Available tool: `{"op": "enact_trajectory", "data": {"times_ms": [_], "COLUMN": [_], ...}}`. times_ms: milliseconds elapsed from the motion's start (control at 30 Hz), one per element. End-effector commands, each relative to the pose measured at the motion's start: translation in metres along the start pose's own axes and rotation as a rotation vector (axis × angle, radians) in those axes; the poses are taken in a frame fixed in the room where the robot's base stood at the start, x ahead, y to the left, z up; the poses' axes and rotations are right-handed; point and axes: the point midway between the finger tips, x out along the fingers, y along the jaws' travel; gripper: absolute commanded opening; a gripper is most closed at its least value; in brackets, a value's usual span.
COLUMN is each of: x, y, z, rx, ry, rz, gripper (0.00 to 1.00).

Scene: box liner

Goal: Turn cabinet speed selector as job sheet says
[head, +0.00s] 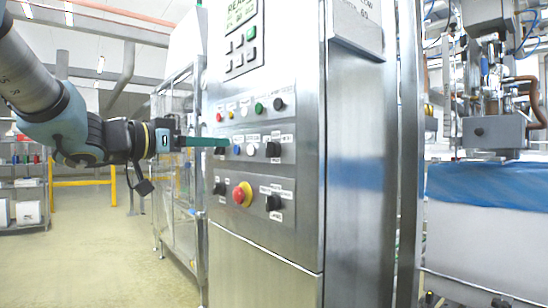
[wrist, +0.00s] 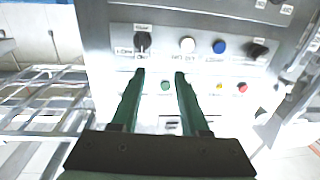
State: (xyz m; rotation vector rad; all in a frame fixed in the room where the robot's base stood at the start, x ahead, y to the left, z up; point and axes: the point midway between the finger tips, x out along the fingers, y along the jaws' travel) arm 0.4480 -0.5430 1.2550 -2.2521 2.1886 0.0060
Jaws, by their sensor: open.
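The steel control cabinet (head: 262,255) carries rows of buttons and several black selector knobs. One black knob (head: 272,149) is at the right of the middle row; it shows upper left in the wrist view (wrist: 142,42), where the panel appears upside down. Another knob (wrist: 258,50) is at that row's other end. Two more knobs (head: 219,188) (head: 273,202) are below. I cannot read which is the speed selector. My gripper (head: 226,142) is open and empty at the panel's left side; in the wrist view its green fingers (wrist: 160,72) have the green button (wrist: 165,86) between them.
A red emergency stop (head: 242,194) sits between the lower knobs. White (wrist: 187,45) and blue (wrist: 219,47) buttons separate the middle-row knobs. A display (head: 241,12) is above. A partly cut-off plate (head: 357,22) hangs on the cabinet's right side, its text unclear. A metal frame (head: 178,165) stands left.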

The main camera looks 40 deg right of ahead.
Motion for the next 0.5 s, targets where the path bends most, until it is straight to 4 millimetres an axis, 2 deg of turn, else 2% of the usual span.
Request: {"op": "enact_trajectory", "data": {"times_ms": [33, 133, 267, 500], "x": [0.003, 0.008, 0.021, 0.065], "y": [0.012, 0.023, 0.025, 0.028], "z": [-0.001, -0.004, -0.004, -0.004], "rx": [0.004, 0.002, 0.0, -0.001], "ry": [0.004, 0.004, 0.003, 0.003], "rz": [0.047, 0.09, 0.093, 0.092], "gripper": [0.45, 0.45, 0.45, 0.45]}}
